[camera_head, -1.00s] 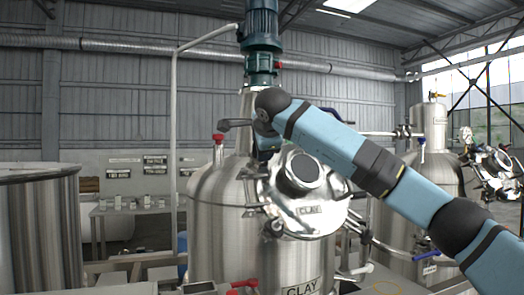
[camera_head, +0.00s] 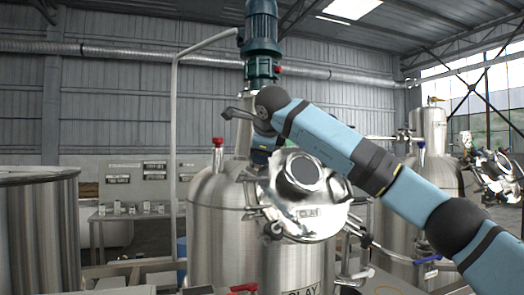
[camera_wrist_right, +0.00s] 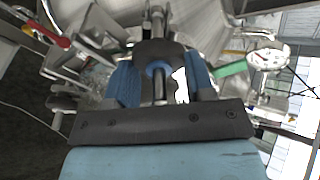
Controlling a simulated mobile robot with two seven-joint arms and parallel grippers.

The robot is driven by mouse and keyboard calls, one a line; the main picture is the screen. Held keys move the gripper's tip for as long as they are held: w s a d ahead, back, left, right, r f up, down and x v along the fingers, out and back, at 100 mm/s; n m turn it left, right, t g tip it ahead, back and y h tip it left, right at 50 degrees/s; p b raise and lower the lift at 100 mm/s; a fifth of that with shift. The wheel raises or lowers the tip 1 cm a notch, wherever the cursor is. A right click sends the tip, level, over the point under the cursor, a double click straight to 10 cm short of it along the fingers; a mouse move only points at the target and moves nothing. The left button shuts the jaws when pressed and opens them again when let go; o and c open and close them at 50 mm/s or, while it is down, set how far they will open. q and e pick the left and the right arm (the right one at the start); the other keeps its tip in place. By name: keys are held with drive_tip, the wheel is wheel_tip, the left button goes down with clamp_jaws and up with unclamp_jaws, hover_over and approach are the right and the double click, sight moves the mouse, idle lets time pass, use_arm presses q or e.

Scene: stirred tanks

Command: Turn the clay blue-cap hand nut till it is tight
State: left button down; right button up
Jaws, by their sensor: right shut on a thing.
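The clay tank (camera_head: 215,225) is a steel vessel, with part of its CLAY label at the bottom of the head view. A shiny round lid (camera_head: 325,220) marked CLAY faces me, tilted, on its front. My right arm reaches in from the right, and its wrist bends down behind the lid's top edge. In the wrist view my right gripper (camera_wrist_right: 160,85) is shut on the blue-cap hand nut (camera_wrist_right: 158,67), a dark round knob with a blue centre between the two blue fingers. A metal rod passes by the nut. The nut is hidden in the head view. My left gripper is out of view.
A red-capped fitting (camera_head: 218,143) stands on the tank's left shoulder. A teal motor (camera_head: 261,40) rises above the tank. Another steel tank with a blue cap (camera_head: 421,146) stands right, and an open steel vessel (camera_head: 40,230) left. A gauge (camera_wrist_right: 268,59) shows in the wrist view.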

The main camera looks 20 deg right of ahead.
drive_tip(key=o, duration=0.9)
drive_tip(key=shift+d, duration=0.1)
drive_tip(key=shift+s, duration=0.1)
drive_tip(key=b+v, duration=0.1)
drive_tip(key=v, duration=1.2)
drive_tip(key=shift+s+r+b, duration=0.2)
drive_tip(key=shift+s+b, duration=0.1)
drive_tip(key=shift+b, duration=0.05)
